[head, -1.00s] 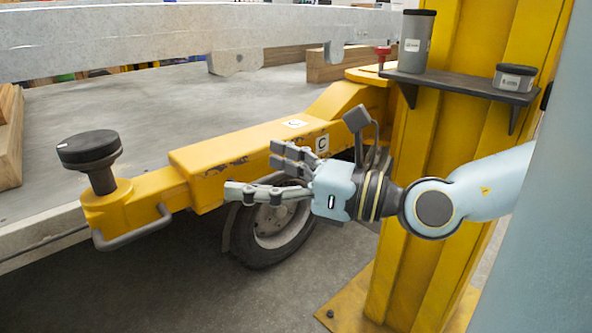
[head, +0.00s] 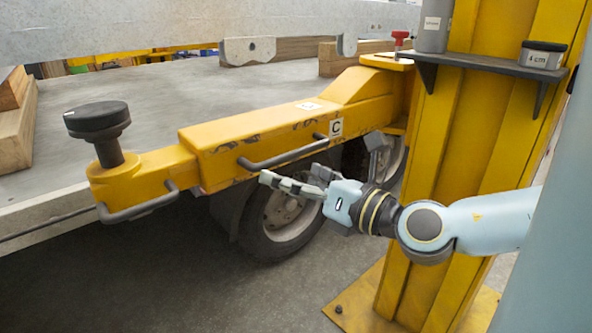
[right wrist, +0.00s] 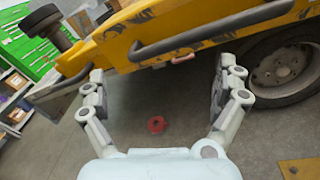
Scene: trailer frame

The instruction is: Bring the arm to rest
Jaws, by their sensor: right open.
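My right gripper (head: 290,182) is in front of the trailer wheel in the head view, below the yellow lift arm (head: 262,140). Its arm comes in from the right, in front of the yellow column. My left gripper does not show.
A black round pad (head: 97,118) stands on the lift arm's end. A shelf (head: 480,66) on the yellow column (head: 440,190) holds a grey canister (head: 434,28) and a "4 cm" spacer (head: 542,55). The wheel (head: 285,215) is close behind the gripper. A red object (right wrist: 156,124) lies on the floor.

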